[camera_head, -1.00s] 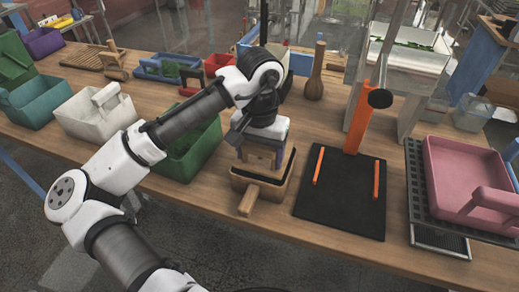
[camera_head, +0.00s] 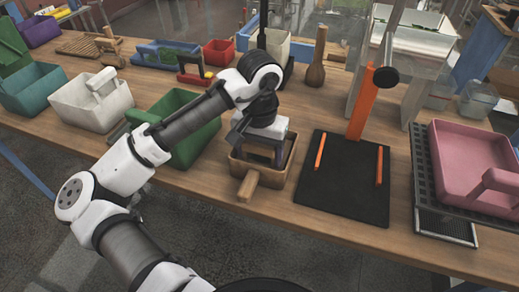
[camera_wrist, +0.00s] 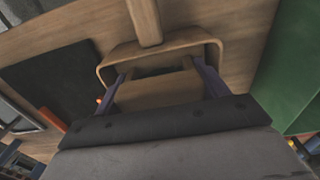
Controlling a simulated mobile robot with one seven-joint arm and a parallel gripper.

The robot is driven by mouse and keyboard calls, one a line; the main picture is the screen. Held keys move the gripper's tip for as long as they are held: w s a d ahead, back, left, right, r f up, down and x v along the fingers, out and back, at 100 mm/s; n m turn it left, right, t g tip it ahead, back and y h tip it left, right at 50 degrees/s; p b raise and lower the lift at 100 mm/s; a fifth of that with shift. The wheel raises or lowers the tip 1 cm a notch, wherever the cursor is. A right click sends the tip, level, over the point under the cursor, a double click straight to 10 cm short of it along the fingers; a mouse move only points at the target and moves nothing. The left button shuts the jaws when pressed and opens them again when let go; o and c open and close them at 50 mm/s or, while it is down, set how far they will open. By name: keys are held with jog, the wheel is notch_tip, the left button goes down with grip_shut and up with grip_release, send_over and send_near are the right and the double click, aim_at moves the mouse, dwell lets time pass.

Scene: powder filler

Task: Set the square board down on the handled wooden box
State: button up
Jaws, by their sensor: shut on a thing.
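The handled wooden box (camera_head: 287,168) sits on the wooden table near its front edge, its handle (camera_head: 248,186) pointing to the front. It also shows in the wrist view (camera_wrist: 214,45), with the handle (camera_wrist: 145,20) at the top. My gripper (camera_head: 262,160) is over the box, pointing down, its fingertips at about rim level. In the wrist view my gripper (camera_wrist: 163,72) is shut on the square board (camera_wrist: 158,93), a plain wooden piece between the two fingers. A dark gap shows beside the board. Whether the board touches the box is hidden.
A black plate with an orange stand (camera_head: 345,195) is just right of the box. A green bin (camera_head: 190,145) is close on the left, a white carrier (camera_head: 90,103) farther left. A pink tray (camera_head: 465,160) is at the right. The table's front edge is near the box.

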dwell(0.4)
jog(key=o, duration=1.1)
jog(key=shift+o, duration=0.2)
jog(key=shift+r, duration=0.1)
jog(key=shift+r+p, duration=2.2)
jog(key=shift+p, duration=0.05)
jog(key=shift+r+p, duration=0.4)
jog(key=shift+r, duration=1.8)
